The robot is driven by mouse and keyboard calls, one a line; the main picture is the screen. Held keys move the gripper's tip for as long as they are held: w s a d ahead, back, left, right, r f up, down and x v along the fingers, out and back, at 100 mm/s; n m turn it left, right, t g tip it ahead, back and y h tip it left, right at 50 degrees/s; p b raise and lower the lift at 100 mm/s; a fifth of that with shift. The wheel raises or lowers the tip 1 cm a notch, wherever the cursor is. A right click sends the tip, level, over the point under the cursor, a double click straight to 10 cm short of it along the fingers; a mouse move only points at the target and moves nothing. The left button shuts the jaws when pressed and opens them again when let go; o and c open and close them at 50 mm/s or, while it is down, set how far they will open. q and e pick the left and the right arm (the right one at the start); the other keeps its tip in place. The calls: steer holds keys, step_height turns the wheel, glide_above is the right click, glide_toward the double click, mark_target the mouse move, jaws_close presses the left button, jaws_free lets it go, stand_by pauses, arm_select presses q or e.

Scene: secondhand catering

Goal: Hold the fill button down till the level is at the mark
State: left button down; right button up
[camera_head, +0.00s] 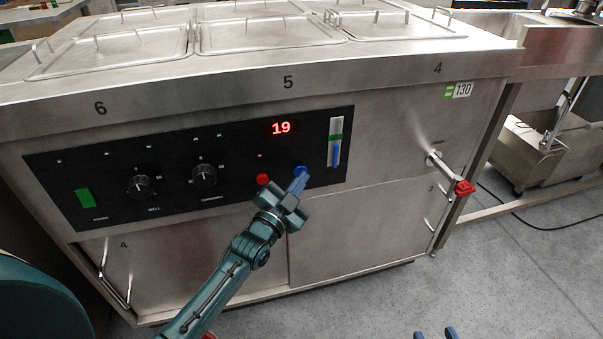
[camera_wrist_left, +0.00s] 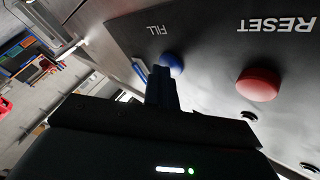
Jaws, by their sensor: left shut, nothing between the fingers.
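The blue fill button (camera_head: 300,170) sits on the black control panel (camera_head: 235,150); in the left wrist view it (camera_wrist_left: 172,65) is under the word FILL. My left gripper (camera_head: 297,184) is shut and empty, its fingertips at the button. In the left wrist view the fingertips (camera_wrist_left: 160,84) overlap the button's edge; I cannot tell how far it is pressed. The level gauge (camera_head: 335,125) is a white upright strip with a green mark (camera_head: 335,137). Its blue column stands just below the mark. My right gripper (camera_head: 435,333) is open, low at the bottom edge.
The red reset button (camera_head: 263,180), also in the left wrist view (camera_wrist_left: 258,84), is close beside the fill button. Two black knobs (camera_head: 204,176) and a green power switch (camera_head: 84,198) are further left. A red-handled tap (camera_head: 463,188) sticks out at right. The display (camera_head: 281,128) reads 19.

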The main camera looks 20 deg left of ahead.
arm_select(q)
steer(key=shift+a, duration=0.1)
stand_by(2.3)
stand_by(0.9)
stand_by(0.9)
steer(key=shift+s, duration=0.1)
steer(key=shift+s+d+p, duration=0.55)
steer(key=shift+s+p, duration=0.05)
steer(key=shift+s, duration=0.05)
